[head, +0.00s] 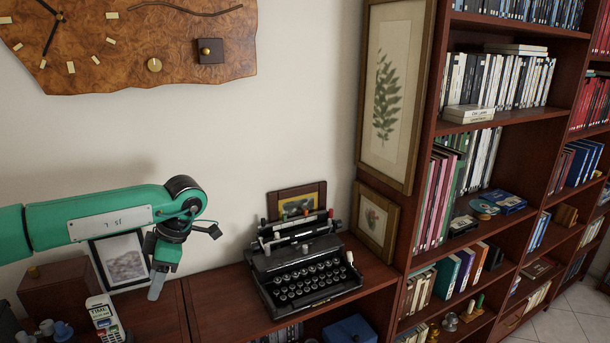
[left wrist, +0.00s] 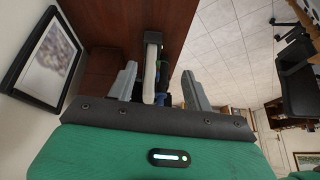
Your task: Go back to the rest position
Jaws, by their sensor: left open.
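My left arm, green, reaches in from the left in the head view. Its gripper (head: 160,270) points down above the left part of the low wooden cabinet, left of the typewriter. In the left wrist view the two grey fingers of the left gripper (left wrist: 160,88) stand apart. A pale upright handset (left wrist: 151,70) shows between them in that view, apart from both fingers. The handset also stands in the head view, as a white phone-like device (head: 104,318) with a keypad, lower left. My right gripper is not in either view.
A black typewriter (head: 304,267) stands on the cabinet top (head: 222,303). A framed picture (head: 122,259) leans behind the gripper, beside a wooden box (head: 57,286). Small blue cups (head: 62,330) sit lower left. A tall bookcase (head: 510,118) fills the right. A wooden clock (head: 130,45) hangs above.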

